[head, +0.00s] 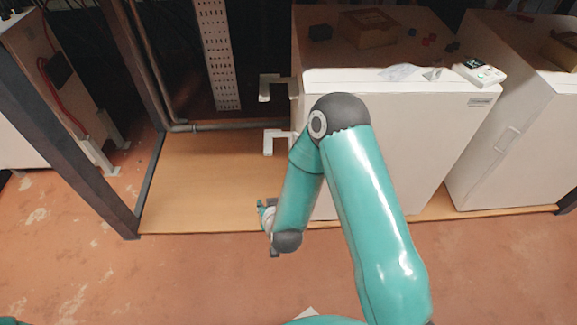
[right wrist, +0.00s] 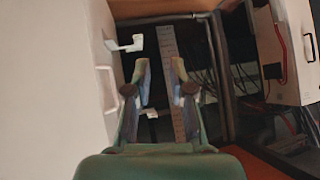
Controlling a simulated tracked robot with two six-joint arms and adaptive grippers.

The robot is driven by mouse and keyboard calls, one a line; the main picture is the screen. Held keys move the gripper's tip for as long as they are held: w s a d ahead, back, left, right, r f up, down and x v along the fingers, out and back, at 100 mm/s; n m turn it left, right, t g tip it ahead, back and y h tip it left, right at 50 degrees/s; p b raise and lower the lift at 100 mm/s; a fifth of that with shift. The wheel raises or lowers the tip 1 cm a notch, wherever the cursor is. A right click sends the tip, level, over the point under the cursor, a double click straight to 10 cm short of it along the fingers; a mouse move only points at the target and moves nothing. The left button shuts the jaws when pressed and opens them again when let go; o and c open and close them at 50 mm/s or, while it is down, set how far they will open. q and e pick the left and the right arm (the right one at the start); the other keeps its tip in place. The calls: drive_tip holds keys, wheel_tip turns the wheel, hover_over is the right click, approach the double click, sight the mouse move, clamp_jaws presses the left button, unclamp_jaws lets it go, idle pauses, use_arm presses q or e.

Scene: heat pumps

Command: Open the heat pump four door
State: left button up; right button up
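A white heat pump (head: 415,125) stands in the middle of the head view, and its front seems shut. A second white heat pump (head: 515,140) with a handle (head: 507,140) on its front stands to the right. I cannot tell which is number four. My right gripper (head: 266,215) is low beside the middle pump's left front edge, partly hidden by my arm. In the right wrist view the right gripper (right wrist: 161,66) is open with nothing between its fingers. A white pump wall (right wrist: 55,80) with a handle-like part (right wrist: 106,88) is left of the fingers. My left gripper is not in view.
Two white brackets, an upper (head: 273,87) and a lower (head: 275,142), stick out left of the middle pump. A dark frame post (head: 62,120) stands at the left. The wooden platform (head: 195,185) is bare there. A box (head: 367,28) and small items lie on the middle pump.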

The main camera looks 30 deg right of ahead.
use_arm(q)
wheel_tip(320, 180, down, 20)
drive_tip(key=b, duration=1.6)
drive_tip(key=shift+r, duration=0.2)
use_arm(e)
drive_tip(key=w+d+m+t+h, duration=0.3)
drive_tip(key=w+d+h, duration=0.6)
drive_tip(key=w+d, duration=0.6)
drive_tip(key=d, duration=0.4)
drive_tip(key=shift+w+d+t+h, duration=0.25)
drive_tip(key=shift+t+h, duration=0.05)
drive_tip(key=shift+f, duration=0.1)
clamp_jaws()
